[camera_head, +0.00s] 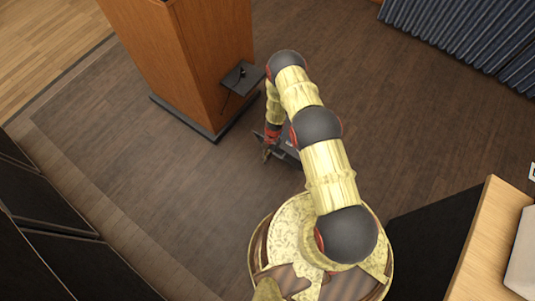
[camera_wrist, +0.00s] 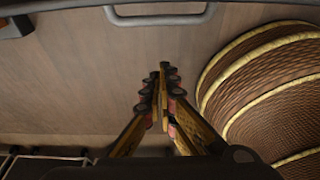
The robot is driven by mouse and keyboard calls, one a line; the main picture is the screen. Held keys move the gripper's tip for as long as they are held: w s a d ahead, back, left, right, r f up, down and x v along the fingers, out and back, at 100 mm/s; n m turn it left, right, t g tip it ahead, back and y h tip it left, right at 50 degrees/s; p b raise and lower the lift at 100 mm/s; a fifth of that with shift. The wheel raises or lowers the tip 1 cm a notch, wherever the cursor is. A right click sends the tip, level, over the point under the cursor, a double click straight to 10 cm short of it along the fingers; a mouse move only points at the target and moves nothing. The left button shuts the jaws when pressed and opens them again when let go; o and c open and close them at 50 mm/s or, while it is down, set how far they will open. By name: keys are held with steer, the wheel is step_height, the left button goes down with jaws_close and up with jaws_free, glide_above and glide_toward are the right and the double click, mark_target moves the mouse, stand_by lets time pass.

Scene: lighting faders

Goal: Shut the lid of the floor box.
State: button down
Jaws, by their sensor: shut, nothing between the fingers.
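The floor box (camera_head: 288,150) is a small dark grey shape on the floor in the head view, largely hidden behind my arm. My gripper (camera_head: 267,153) is low beside its left side; I cannot tell whether they touch. In the wrist view my gripper (camera_wrist: 164,72) is shut and empty, its fingertips together over bare floor. A dark edge with a grey U-shaped handle (camera_wrist: 160,19) crosses the top of that view, ahead of the fingertips and apart from them. It looks like part of the box's lid, but the lid's angle cannot be told.
A wooden lectern (camera_head: 190,55) with a small black side shelf (camera_head: 242,77) stands behind the box. Dark cabinets (camera_head: 40,225) are at the left, a wooden desk (camera_head: 480,245) at the right, and a pleated curtain (camera_head: 465,35) at the back. Floor left of my gripper is clear.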

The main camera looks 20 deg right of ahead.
steer(key=w+d+f+b, duration=0.2)
steer(key=shift+d, duration=0.35)
steer(key=shift+d+r, duration=0.1)
stand_by(0.3)
